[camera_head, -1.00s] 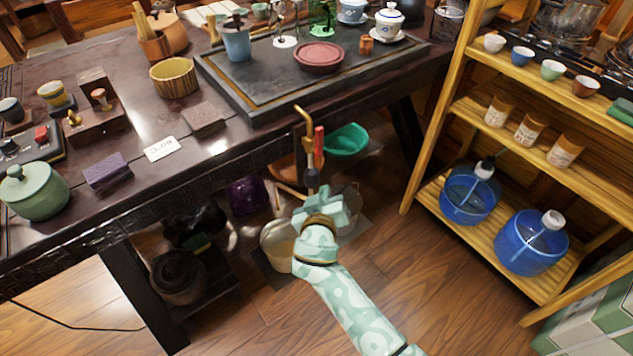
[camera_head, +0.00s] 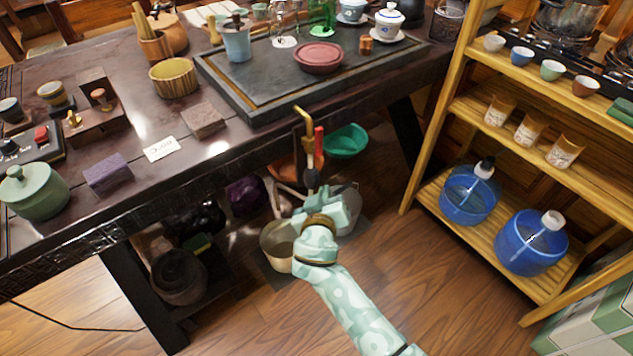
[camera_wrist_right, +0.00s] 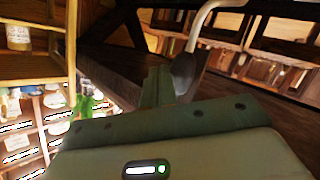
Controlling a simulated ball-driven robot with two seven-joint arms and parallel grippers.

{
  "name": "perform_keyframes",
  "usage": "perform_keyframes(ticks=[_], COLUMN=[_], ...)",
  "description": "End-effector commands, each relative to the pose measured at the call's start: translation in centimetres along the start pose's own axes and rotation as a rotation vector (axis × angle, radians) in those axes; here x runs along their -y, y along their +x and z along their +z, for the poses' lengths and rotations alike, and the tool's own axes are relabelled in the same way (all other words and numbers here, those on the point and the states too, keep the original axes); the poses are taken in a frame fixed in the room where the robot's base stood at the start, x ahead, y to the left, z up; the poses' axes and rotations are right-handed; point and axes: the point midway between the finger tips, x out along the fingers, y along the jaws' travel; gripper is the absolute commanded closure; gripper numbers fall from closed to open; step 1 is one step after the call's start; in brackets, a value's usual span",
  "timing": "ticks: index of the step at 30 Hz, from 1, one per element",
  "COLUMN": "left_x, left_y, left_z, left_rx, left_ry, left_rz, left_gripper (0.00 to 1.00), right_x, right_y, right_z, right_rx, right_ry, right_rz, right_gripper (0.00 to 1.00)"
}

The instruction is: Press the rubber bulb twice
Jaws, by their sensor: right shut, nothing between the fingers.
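The dark rubber bulb (camera_wrist_right: 183,72) hangs at the end of a pale curved tube in the right wrist view, right beside my finger. In the head view the bulb (camera_head: 311,181) is small, below a brass spout (camera_head: 304,122) at the table's front edge. My right gripper (camera_head: 313,194) is just below and against it in the picture. The gripper is shut with nothing held; in the wrist view its green fingers (camera_wrist_right: 160,86) overlap the bulb's left edge, and I cannot tell whether they touch. My left gripper is out of view.
The dark table (camera_head: 130,215) stands above and left of my arm, with pots and a tea tray (camera_head: 262,108) on it. Under it are a metal bucket (camera_head: 277,243) and a green bowl (camera_head: 345,142). A wooden shelf (camera_head: 425,150) stands at right.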

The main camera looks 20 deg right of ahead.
Motion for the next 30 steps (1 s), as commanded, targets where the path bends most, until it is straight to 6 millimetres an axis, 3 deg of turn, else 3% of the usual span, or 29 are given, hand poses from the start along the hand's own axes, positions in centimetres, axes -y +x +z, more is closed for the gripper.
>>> perform_keyframes(ticks=[30], left_x=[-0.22], left_y=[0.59], left_z=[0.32], left_rx=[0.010], left_ry=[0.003], left_rz=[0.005], left_gripper=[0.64], right_x=[0.44], right_y=[0.57], right_z=[-0.29], right_rx=[0.001], right_ry=[0.000], right_rz=[0.000], right_gripper=[1.00])
